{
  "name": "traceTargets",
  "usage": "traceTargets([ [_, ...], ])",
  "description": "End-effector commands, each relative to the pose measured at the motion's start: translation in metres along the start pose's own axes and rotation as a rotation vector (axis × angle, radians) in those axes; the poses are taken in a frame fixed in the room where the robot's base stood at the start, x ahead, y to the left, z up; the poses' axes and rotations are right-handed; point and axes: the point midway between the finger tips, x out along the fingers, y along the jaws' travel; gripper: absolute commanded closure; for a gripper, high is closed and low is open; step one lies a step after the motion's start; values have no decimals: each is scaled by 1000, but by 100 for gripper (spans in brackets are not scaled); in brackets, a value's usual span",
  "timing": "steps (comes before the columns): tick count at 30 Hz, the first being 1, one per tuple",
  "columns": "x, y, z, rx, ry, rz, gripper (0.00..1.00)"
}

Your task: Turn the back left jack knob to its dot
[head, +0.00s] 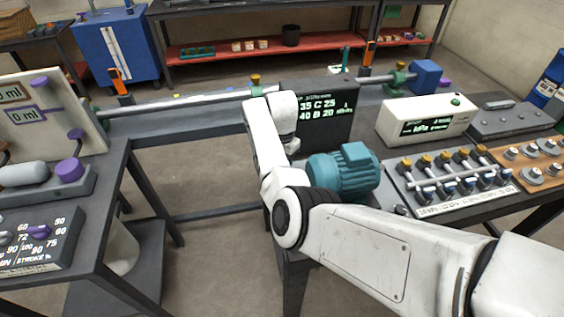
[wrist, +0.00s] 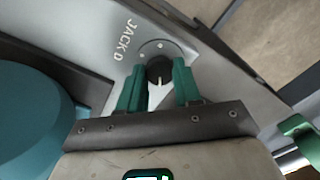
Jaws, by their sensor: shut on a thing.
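In the wrist view a dark round jack knob (wrist: 160,68) with a pale pointer line sits on a grey plate (wrist: 85,22) beside the lettering "JACK D". Which mark is the target dot is too small to tell. In the head view my white arm hides the knob and the gripper.
A teal motor (head: 343,170) stands close by; its rounded side also shows in the wrist view (wrist: 35,125). A dark readout panel (head: 320,108) stands behind it. A long metal rail (head: 190,100) runs along the back. Benches with panels stand left and right.

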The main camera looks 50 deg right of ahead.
Motion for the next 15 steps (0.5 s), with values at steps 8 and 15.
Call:
traceTargets([
  [8,-1,-1,0,0,1,-3,97],
  [15,-1,-1,0,0,1,-2,46],
])
